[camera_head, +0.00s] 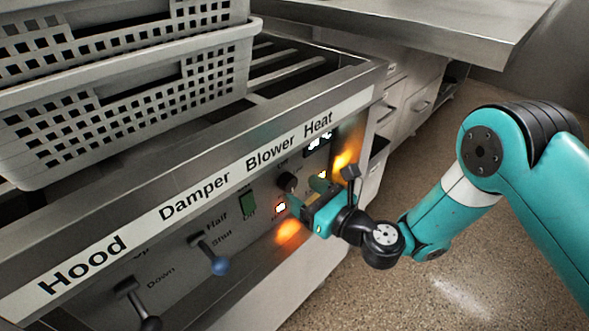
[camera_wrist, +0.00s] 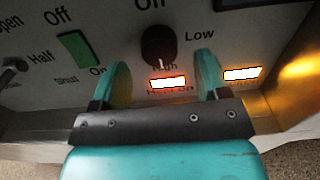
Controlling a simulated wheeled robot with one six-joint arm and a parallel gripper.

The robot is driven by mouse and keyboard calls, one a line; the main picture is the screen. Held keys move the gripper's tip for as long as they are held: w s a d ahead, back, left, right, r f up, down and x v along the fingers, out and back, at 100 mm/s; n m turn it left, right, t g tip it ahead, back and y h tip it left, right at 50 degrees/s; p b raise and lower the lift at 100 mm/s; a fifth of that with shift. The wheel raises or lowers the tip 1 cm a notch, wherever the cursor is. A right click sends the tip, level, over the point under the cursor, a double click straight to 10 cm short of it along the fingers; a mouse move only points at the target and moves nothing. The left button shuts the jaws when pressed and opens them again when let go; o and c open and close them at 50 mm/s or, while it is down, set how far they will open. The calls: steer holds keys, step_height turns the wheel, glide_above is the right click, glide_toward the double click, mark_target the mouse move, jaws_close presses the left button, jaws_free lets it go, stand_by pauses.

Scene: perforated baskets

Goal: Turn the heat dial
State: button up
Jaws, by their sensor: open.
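In the head view the dial (camera_head: 287,182) shows under the "Heat" end of the label strip. My gripper (camera_wrist: 162,66) is open and faces the panel. Its two teal fingers stand apart, one to the lower left and one to the lower right of the dial, with nothing between them. In the head view my gripper (camera_head: 306,191) is close to the panel; contact cannot be told.
A green switch (camera_head: 248,203) is left of the dial. A blue-tipped damper lever (camera_head: 218,263) and a hood lever (camera_head: 128,288) stick out further left. A lit indicator (camera_wrist: 168,83) glows below the dial. Perforated baskets (camera_head: 60,141) sit on top. Floor at right is open.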

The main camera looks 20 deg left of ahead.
mark_target(292, 186)
steer(key=shift+a+r+p, duration=0.15)
steer(key=shift+r+p, duration=0.05)
steer(key=shift+p, duration=0.2)
steer(key=shift+f+x, duration=0.1)
steer(key=shift+x, duration=0.6)
steer(key=shift+f+x, duration=0.15)
steer(key=shift+x, duration=0.5)
steer(key=c, duration=0.9)
